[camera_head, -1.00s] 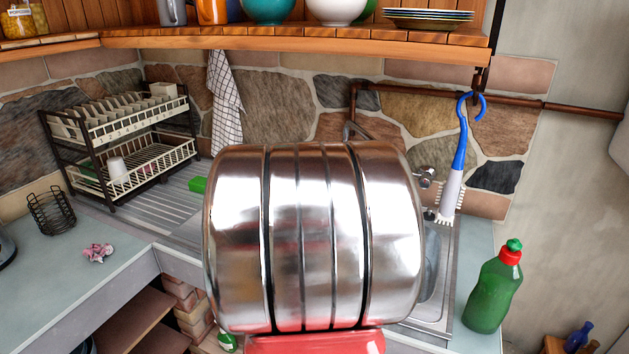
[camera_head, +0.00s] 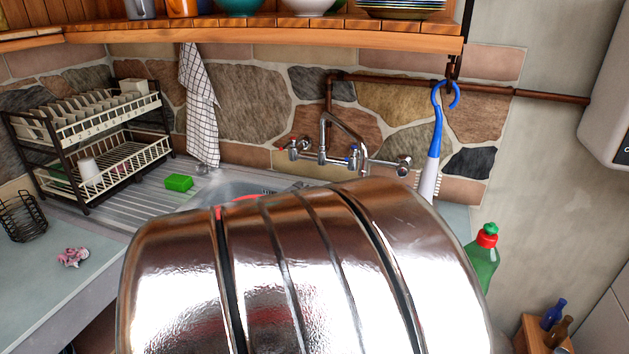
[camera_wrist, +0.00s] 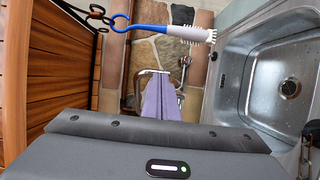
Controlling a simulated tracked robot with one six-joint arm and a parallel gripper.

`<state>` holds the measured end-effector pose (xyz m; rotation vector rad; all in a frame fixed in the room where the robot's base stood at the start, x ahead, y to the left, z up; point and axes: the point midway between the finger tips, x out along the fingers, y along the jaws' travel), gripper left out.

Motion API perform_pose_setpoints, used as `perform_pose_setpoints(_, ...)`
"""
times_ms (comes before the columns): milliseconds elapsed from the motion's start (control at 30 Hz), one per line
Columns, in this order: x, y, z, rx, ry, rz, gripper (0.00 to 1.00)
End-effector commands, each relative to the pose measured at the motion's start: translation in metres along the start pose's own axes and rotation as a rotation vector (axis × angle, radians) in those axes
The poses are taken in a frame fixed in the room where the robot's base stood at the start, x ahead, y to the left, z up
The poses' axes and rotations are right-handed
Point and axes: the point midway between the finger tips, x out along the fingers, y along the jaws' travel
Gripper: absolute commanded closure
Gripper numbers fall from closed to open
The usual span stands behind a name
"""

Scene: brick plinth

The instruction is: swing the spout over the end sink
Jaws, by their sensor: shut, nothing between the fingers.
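The metal tap (camera_head: 323,157) is on the stone wall, with red and blue marked handles. Its bent spout (camera_head: 343,127) rises and slopes down to the right in the head view; its lower end is hard to make out. The end sink (camera_wrist: 282,60) is a steel basin with a drain, at the right of the wrist view; my arm hides it in the head view. My gripper (camera_wrist: 161,78) has its lavender fingers shut and empty. They overlap the spout (camera_wrist: 147,74) in the wrist view; contact cannot be told. The gripper is hidden in the head view.
A blue-handled brush (camera_head: 434,145) hangs from a hook right of the tap. A green bottle (camera_head: 484,255) stands at the right. Another basin (camera_head: 232,188), a green sponge (camera_head: 179,182) and a dish rack (camera_head: 90,140) are to the left. A wooden shelf (camera_head: 270,36) overhangs.

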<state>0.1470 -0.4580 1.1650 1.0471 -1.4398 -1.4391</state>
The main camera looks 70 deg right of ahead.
Motion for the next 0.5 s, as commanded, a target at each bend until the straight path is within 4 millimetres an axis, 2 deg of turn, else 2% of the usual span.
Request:
perform_pose_setpoints(200, -0.023, 0.0, 0.012, 0.001, 0.002, 0.0, 1.0)
perform_pose_setpoints(500, -0.03, 0.0, 0.017, 0.0, 0.0, 0.0, 1.0)
